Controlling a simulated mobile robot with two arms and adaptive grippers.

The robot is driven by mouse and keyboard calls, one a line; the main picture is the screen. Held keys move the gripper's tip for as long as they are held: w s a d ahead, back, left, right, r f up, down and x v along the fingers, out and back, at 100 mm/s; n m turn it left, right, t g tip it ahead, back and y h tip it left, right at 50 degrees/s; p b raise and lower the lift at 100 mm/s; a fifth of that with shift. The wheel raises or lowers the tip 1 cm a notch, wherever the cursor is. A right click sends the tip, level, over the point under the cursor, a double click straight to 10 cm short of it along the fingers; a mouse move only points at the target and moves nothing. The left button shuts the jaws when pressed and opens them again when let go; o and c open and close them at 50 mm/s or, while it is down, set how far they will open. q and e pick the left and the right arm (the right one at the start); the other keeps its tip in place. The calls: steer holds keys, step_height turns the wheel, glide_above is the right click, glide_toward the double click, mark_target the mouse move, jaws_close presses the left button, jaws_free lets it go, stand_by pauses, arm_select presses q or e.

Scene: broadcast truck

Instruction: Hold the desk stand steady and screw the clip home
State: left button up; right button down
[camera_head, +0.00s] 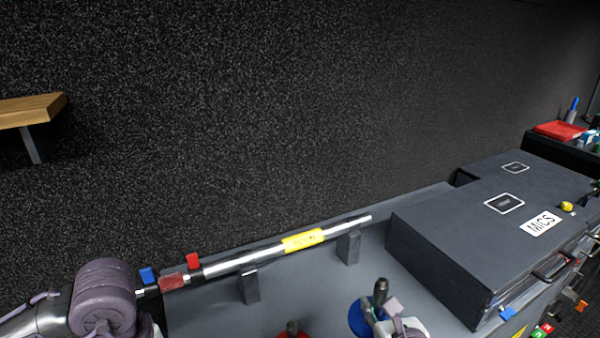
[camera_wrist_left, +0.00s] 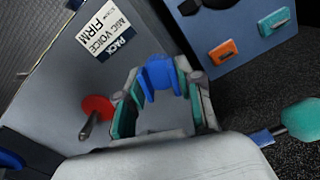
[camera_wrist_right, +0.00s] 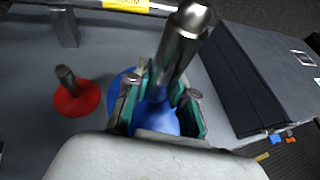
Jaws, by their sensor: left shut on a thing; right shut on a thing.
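The blue desk stand (camera_head: 360,318) is a round blue base with a dark metal post (camera_head: 381,290) rising from it, at the bottom of the head view. My right gripper (camera_head: 396,318) is shut on the stand beside its post. In the right wrist view the metal post (camera_wrist_right: 180,48) rises between and above the fingers, and the blue base shows below. My left gripper (camera_wrist_left: 160,105) is shut on a blue clip (camera_wrist_left: 160,73) with two prongs. It holds the clip near the desk edge, clear of the stand; I cannot make it out in the head view.
A red desk stand (camera_wrist_right: 80,98) stands left of the blue one. A silver pole with a yellow label (camera_head: 303,241) rests on brackets behind. A large dark case (camera_head: 450,235) stands to the right. Orange (camera_wrist_left: 222,52) and teal (camera_wrist_left: 274,21) items sit on a panel.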

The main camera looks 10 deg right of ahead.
steer(key=s+a+f+n+g+y, duration=0.1)
steer(key=a+n+y, duration=0.3)
steer(key=a, duration=0.3)
steer(key=s+a+f+n+g+y, duration=0.1)
steer(key=a+n+g+y, duration=0.1)
steer(key=a+n+y, duration=0.2)
steer(key=a, duration=0.3)
steer(key=shift+y, duration=0.4)
arm_select(q)
steer(key=w+d+r, duration=0.3)
steer(key=d+r, duration=0.6)
steer(key=d, duration=0.3)
steer(key=w+d+r+m, duration=0.1)
steer(key=w+d+r, duration=0.2)
steer(key=d+r, duration=0.6)
steer(key=d, duration=0.3)
steer(key=shift+w+f, duration=0.1)
steer(key=shift+f, duration=2)
